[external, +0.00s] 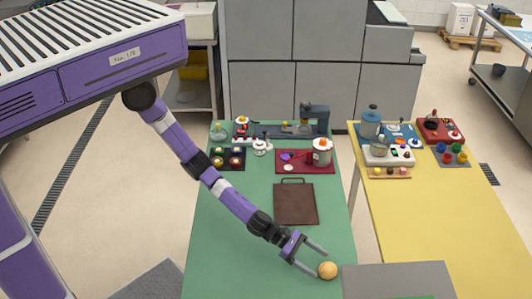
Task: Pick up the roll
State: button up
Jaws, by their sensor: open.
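The roll (328,270) is a small round golden-tan ball. It rests on the green table (225,255) near the table's front right in the external view. My gripper (322,264) is low over the table with its two grey fingers spread apart. The fingertips are close to the roll, one on its upper side and one on its lower left. I cannot tell from this view whether either finger touches it. Nothing is held.
A brown board (296,204) lies on the green table behind the gripper. A red tray (290,166) with a pot, a dark tray (232,167) and a grey-blue machine (314,120) stand farther back. A grey panel (400,278) is right of the roll. A yellow table (420,215) stands to the right.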

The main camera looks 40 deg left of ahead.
aim_at(323, 265)
jog(key=b+x, duration=0.1)
jog(key=x, duration=0.2)
jog(key=shift+w+f, duration=0.15)
jog(key=shift+f, duration=0.1)
jog(key=shift+w+d+b, duration=0.15)
jog(key=shift+d+b, duration=0.15)
jog(key=shift+d, duration=0.05)
jog(key=c, duration=1.4)
